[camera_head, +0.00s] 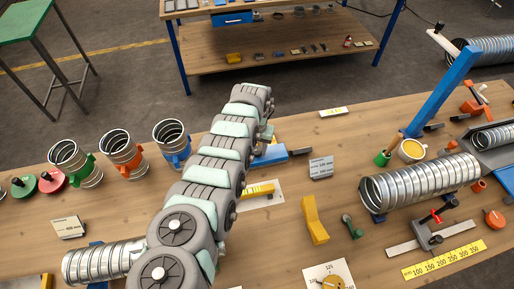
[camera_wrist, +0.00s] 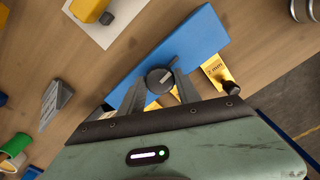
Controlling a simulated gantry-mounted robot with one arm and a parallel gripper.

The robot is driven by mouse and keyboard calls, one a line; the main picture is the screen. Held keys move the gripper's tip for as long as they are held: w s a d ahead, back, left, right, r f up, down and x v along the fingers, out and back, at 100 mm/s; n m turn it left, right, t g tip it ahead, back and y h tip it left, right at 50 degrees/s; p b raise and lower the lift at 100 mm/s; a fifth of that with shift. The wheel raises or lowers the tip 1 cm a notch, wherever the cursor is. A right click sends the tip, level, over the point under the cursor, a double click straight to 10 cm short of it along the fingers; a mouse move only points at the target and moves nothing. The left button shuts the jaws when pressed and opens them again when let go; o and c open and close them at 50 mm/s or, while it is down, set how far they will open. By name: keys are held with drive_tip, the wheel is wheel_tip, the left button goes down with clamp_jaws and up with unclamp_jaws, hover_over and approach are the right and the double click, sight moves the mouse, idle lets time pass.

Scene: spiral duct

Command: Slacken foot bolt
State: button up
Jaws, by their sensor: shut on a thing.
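A blue foot plate (camera_wrist: 205,35) lies under my gripper in the wrist view; part of it shows beside my arm in the head view (camera_head: 270,156). My gripper (camera_wrist: 160,86) is shut on this bolt head, one finger on each side. In the head view my arm hides most of the gripper and the bolt.
A yellow block (camera_head: 258,190) on a white sheet lies near the plate. A grey label stand (camera_head: 321,167) and a yellow bracket (camera_head: 314,220) stand to the right. A ribbed duct (camera_head: 420,184) lies farther right. Bare wood lies behind the plate.

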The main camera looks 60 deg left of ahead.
drive_tip(key=shift+n, duration=0.4)
clamp_jaws()
drive_tip(key=shift+w+d+n+p, duration=0.15)
drive_tip(key=shift+n+p, duration=0.25)
drive_tip(key=shift+n, duration=1.1)
drive_tip(key=n+b, duration=0.2)
drive_tip(key=n, duration=0.3)
drive_tip(key=shift+f, duration=0.15)
drive_tip(key=n+b, duration=0.5)
drive_tip(key=b, duration=0.1)
drive_tip(key=shift+f+n+b, duration=0.15)
drive_tip(key=shift+n+b, duration=0.2)
drive_tip(key=shift+n, duration=0.05)
drive_tip(key=n+b, duration=0.3)
drive_tip(key=shift+b, duration=0.3)
drive_tip(key=shift+r+n+b, duration=0.2)
drive_tip(key=shift+n+b, duration=0.9)
drive_tip(key=shift+n, duration=0.6)
drive_tip(key=shift+r, duration=0.1)
